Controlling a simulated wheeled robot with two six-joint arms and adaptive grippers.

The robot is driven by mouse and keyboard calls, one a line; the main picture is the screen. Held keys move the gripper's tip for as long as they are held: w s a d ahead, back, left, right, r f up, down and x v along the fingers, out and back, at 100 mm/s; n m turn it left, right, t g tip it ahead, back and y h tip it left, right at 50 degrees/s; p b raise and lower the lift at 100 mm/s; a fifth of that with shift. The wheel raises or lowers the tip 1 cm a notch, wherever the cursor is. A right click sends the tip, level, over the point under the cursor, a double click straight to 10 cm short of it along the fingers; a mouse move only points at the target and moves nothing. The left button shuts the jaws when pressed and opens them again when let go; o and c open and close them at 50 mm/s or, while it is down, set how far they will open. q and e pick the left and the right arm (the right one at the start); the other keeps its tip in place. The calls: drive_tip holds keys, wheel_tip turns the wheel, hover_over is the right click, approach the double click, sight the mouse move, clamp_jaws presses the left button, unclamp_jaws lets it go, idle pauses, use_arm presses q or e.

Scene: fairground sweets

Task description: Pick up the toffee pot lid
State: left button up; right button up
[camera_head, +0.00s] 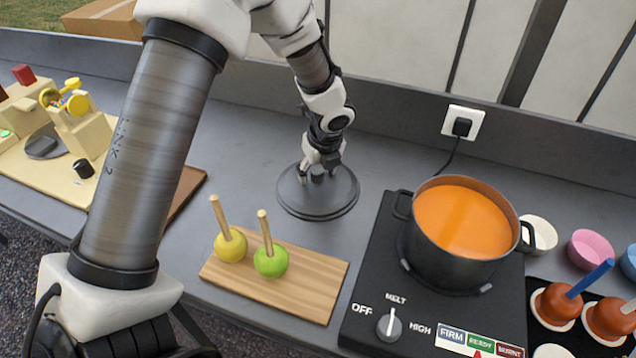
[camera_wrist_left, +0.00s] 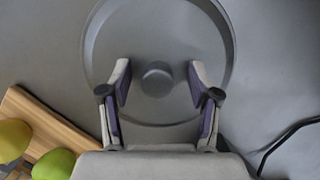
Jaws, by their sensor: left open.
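The toffee pot lid (camera_head: 318,205) is a dark grey round disc lying flat on the grey counter, behind the wooden board. Its round knob (camera_wrist_left: 157,78) shows in the left wrist view, between the fingers of my left gripper (camera_wrist_left: 157,88). My left gripper also shows in the head view (camera_head: 321,172), low over the middle of the lid. Its fingers are open on either side of the knob, with a gap on each side. The pot (camera_head: 455,250) of orange toffee stands uncovered on the hot plate at the right. My right gripper is not in view.
A wooden board (camera_head: 310,285) with a yellow and a green apple on sticks (camera_head: 270,261) lies in front of the lid. The black hot plate (camera_head: 365,290) is to the right. Coloured bowls (camera_head: 590,248) and toffee apples (camera_head: 557,306) stand farther right.

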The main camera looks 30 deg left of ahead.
use_arm(q)
drive_tip(key=shift+s+r, duration=0.15)
drive_tip(key=shift+c, duration=1.4)
clamp_jaws()
